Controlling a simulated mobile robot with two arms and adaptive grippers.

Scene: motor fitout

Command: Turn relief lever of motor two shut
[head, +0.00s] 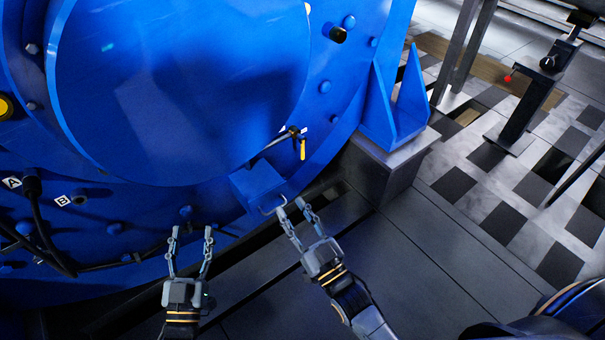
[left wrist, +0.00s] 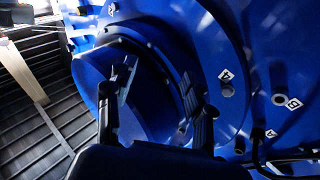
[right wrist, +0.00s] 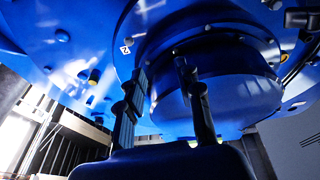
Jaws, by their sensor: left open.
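A small lever with a yellow handle (head: 303,148) hangs from a dark fitting (head: 292,131) low on the right of the big blue motor (head: 180,80). I cannot tell if it is the relief lever of motor two. My right gripper (head: 290,203) is open and empty, below the lever, its fingertips beside a blue box (head: 259,188) with a metal loop. I cannot tell if a finger touches the loop. My left gripper (head: 192,231) is open and empty at the motor's lower edge. Its fingers show apart in the left wrist view (left wrist: 155,90), as do the right's (right wrist: 162,72).
Cables and ports marked A (head: 12,182) and B (head: 61,201) are at the lower left. A blue bracket (head: 398,105) stands on a grey block (head: 388,165) to the right. A stand with a red knob (head: 507,78) is further right. The floor between is clear.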

